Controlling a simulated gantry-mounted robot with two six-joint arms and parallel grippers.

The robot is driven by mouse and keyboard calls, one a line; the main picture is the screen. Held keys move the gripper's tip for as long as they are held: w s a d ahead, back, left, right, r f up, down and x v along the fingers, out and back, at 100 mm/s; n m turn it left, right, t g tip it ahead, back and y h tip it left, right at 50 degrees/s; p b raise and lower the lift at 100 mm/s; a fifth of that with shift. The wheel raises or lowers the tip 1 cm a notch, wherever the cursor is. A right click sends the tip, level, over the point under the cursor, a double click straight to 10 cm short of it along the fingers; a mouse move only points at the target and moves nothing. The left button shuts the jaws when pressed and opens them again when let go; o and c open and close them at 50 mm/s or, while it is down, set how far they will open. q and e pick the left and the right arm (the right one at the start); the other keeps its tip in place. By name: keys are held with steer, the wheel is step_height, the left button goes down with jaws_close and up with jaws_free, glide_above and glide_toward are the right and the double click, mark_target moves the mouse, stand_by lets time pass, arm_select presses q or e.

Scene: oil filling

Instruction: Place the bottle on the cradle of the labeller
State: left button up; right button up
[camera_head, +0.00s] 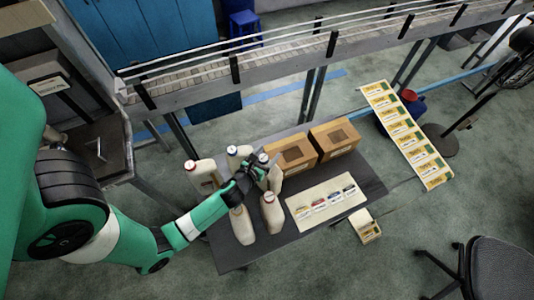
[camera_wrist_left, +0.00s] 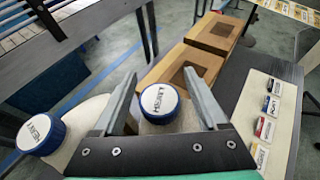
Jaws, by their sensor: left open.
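Several cream bottles stand in a cluster on the dark table, among them a red-capped one (camera_head: 203,176), a blue-capped one (camera_head: 238,158) and a red-capped one at the front (camera_head: 273,217). My left gripper (camera_head: 261,163) is open over the cluster, at a blue-capped bottle (camera_head: 275,180). In the left wrist view a blue-rimmed white cap (camera_wrist_left: 159,103) sits between the two open fingers, with a gap on each side. Another blue-rimmed cap (camera_wrist_left: 41,134) is left of the fingers. I cannot clearly make out the labeller's cradle. My right gripper is not in view.
Two brown cardboard boxes (camera_head: 334,138) stand close right of the bottles. A pale board (camera_head: 325,198) with several coloured labels lies on the table. A conveyor (camera_head: 290,50) runs behind. A yellow-white label strip (camera_head: 405,133) and an office chair (camera_head: 495,270) are to the right.

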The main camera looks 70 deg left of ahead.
arm_select(q)
steer(key=shift+s+d+r, duration=0.1)
steer(key=shift+r, duration=0.15)
steer(key=v, duration=1.1)
steer(key=shift+s+d+p, duration=0.25)
steer(key=shift+p, duration=0.15)
